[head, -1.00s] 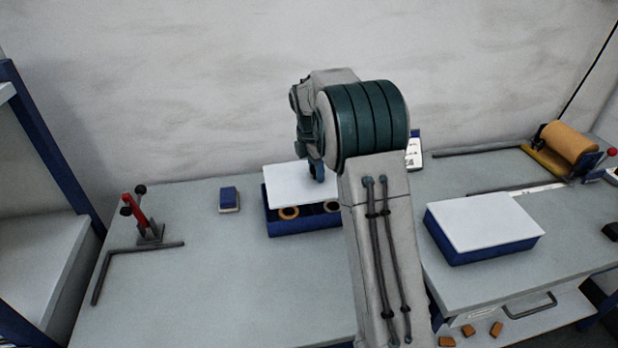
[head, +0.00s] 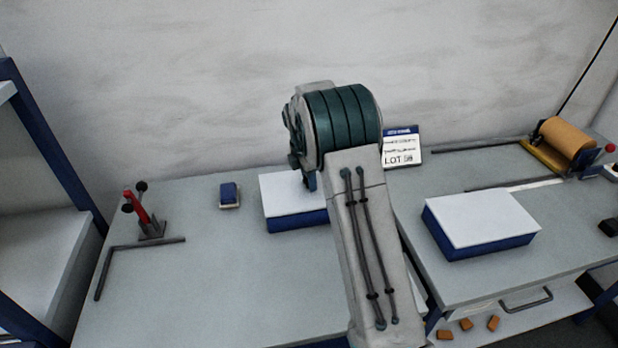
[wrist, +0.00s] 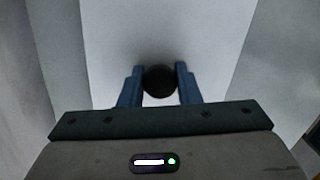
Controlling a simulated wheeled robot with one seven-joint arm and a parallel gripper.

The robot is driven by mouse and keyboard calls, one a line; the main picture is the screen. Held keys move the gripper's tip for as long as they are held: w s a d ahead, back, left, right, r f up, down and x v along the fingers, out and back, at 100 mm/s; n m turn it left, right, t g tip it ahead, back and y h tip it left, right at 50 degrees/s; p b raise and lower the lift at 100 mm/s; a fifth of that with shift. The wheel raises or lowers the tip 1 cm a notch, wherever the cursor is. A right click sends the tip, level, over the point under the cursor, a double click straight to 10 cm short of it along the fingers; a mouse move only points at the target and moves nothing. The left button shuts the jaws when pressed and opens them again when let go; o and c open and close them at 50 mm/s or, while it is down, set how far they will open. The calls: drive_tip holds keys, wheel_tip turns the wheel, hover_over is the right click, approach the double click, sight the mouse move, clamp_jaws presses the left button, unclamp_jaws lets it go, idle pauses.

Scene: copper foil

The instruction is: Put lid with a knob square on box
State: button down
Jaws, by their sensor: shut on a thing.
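The white lid (head: 285,190) lies over the blue box (head: 295,222) at the middle of the bench. Its visible left and front edges run about in line with the box walls, and the box's inside is covered. The right part of both is hidden behind my arm. My gripper (head: 310,181) is low over the lid. In the wrist view the blue fingers are shut on the lid's dark round knob (wrist: 159,82), with the white lid (wrist: 160,30) beneath. Whether the lid bears fully on the rim cannot be told.
A second blue box with a white top (head: 483,220) stands on the right bench. A small blue block (head: 229,195) lies left of the box. A red-handled clamp (head: 142,212) and a dark angle bar (head: 130,250) are farther left. A LOT sign (head: 402,147) stands behind.

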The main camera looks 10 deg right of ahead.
sight(305, 179)
drive_tip(key=shift+f, duration=0.4)
drive_tip(key=c, duration=1.1)
unclamp_jaws()
drive_tip(key=shift+o, duration=0.2)
wheel_tip(305, 179, up, 12)
drive_tip(key=a, duration=0.1)
drive_tip(key=s+r+m+t, duration=0.1)
drive_tip(key=s+r+m, duration=0.45)
drive_tip(key=s, duration=0.35)
drive_tip(key=s+f+m+t, duration=0.1)
drive_tip(key=s+f+m, duration=0.1)
drive_tip(key=s+m, duration=0.5)
drive_tip(key=s+f+m+t+y, duration=0.1)
drive_tip(key=s+m, duration=0.7)
drive_tip(key=s, duration=1.2)
drive_tip(key=shift+d+f+b, duration=0.35)
drive_tip(key=shift+d, duration=0.1)
